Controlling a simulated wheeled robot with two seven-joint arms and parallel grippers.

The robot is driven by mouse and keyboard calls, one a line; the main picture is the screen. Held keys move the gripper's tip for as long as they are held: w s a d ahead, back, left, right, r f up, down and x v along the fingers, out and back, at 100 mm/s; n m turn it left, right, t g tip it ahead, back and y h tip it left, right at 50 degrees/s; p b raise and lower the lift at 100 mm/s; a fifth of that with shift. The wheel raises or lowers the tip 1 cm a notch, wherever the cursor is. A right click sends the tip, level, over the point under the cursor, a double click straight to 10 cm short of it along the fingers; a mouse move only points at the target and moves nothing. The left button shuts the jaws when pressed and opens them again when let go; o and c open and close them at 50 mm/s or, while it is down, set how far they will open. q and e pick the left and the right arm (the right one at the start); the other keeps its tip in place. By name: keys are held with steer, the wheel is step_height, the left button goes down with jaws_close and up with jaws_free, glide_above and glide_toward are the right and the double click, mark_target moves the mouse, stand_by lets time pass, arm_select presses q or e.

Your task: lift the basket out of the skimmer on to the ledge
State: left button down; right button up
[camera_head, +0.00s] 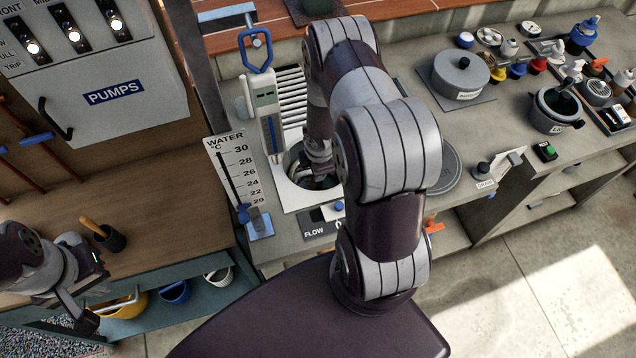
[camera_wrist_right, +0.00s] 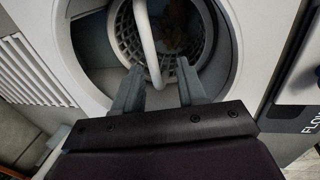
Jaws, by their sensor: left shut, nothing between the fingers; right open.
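The skimmer (camera_head: 293,197) is a white plate with a round well, set in the grey counter. The basket (camera_wrist_right: 124,32) is a grey mesh cup sitting down in the well in the right wrist view, with a pale handle (camera_wrist_right: 147,45) arching over it. My right gripper (camera_wrist_right: 160,80) is open over the well's near rim, and the handle passes between its fingertips without clear contact. In the head view, my right arm hides most of the basket. My left gripper (camera_head: 84,318) is shut and empty at the lower left, away from the skimmer.
A water thermometer board (camera_head: 236,175) and a blue-handled tester (camera_head: 262,105) stand left of the skimmer. A flow panel (camera_head: 318,222) lies in front. A grey pot (camera_head: 460,75) stands to the right. Some counter (camera_head: 395,62) behind my arm looks bare.

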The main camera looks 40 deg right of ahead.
steer(key=f, duration=0.1)
steer(key=w+d+f, duration=0.1)
steer(key=f, duration=0.1)
steer(key=w+f, duration=0.1)
steer(key=f, duration=0.1)
steer(key=shift+w+d, duration=0.2)
steer(key=shift+w, duration=0.05)
steer(key=shift+s+a+f, duration=0.1)
steer(key=shift+a, duration=0.1)
steer(key=shift+s+a, duration=0.1)
steer(key=shift+s, duration=0.2)
steer(key=shift+w, duration=0.15)
jaws_close()
arm_select(q)
steer(key=shift+w, duration=0.75)
steer(key=shift+a, duration=0.1)
steer(key=shift+r, duration=0.1)
